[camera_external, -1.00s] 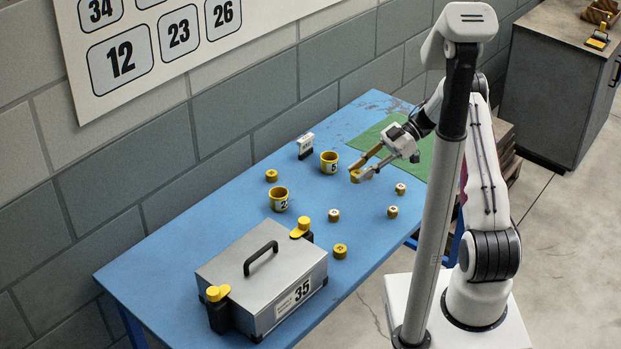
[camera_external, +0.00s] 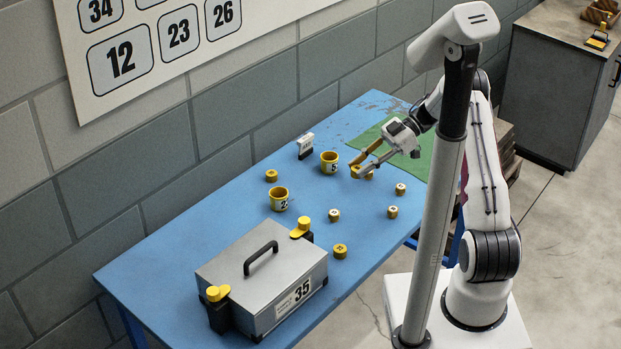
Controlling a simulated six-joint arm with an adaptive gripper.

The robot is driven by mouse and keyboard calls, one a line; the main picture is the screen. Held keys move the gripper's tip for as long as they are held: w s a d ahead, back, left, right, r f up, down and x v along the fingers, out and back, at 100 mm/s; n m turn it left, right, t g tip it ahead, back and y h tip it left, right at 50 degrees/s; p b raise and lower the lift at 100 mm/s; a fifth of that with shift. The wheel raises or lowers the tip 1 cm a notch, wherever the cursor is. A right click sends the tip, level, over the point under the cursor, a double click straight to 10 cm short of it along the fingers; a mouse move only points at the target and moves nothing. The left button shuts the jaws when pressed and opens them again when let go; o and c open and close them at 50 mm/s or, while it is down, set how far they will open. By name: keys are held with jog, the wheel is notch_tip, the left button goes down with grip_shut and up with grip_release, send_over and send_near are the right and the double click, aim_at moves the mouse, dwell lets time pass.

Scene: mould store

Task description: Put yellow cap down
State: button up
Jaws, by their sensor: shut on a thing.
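A yellow cap (camera_external: 367,175) shows at the tips of my gripper (camera_external: 356,168), near the front left edge of the green mat. My gripper reaches in from the right and is shut on the yellow cap. One finger partly hides the cap. I cannot tell whether the cap touches the blue table (camera_external: 230,245) or hangs just above it.
Several small yellow caps and pieces are spread around. A grey case (camera_external: 255,280) fills the near end. The green mat (camera_external: 418,160) lies behind my gripper.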

jog(key=s+a, duration=0.5)
jog(key=a, duration=0.9)
jog(key=s+a+n+g, duration=0.1)
jog(key=s+a, duration=0.5)
jog(key=a, duration=0.8)
jog(key=s+a, duration=0.5)
jog(key=a, duration=0.9)
jog(key=w+a+m+t+y, duration=0.1)
jog(key=w+a+m+t, duration=0.4)
jog(key=w+a, duration=0.1)
jog(key=shift+w+r, duration=0.15)
jog(key=shift+w, duration=0.35)
jog(key=shift+f, duration=3.1)
